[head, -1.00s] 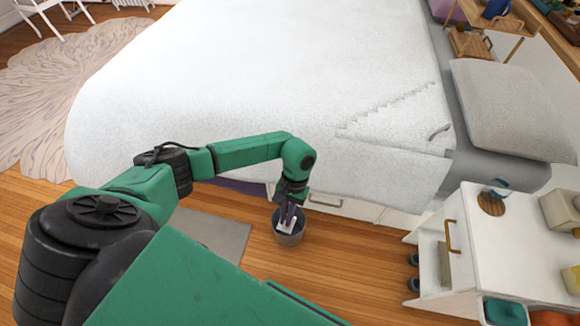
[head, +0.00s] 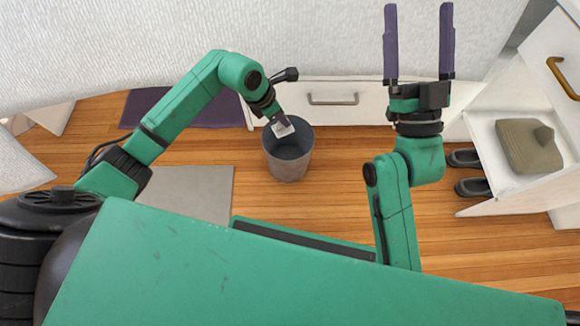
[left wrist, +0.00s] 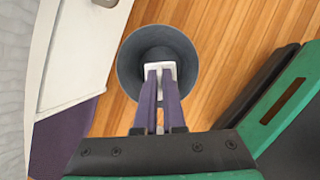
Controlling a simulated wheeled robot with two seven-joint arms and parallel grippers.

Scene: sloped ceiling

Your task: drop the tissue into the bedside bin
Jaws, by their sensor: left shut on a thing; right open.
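The grey bin (head: 287,160) stands on the wooden floor by the bed's drawer front. My left gripper (head: 281,122) is over the bin's mouth, pointing down, shut on the small white tissue (head: 284,130). In the left wrist view the two purple fingers (left wrist: 160,78) close on the tissue (left wrist: 160,67), which shows inside the outline of the bin's rim (left wrist: 190,52). Whether the tissue is above or below the rim is hard to tell. My right gripper (head: 418,45) is open and empty, fingers toward the bed, right of the bin.
The white bed (head: 330,35) with a drawer (head: 335,98) lies beyond the bin. At right, a white bedside cabinet (head: 480,130) holds a folded grey-brown item (head: 529,146); dark shoes (head: 470,187) lie beside it. A grey mat (head: 200,192) lies left of the bin.

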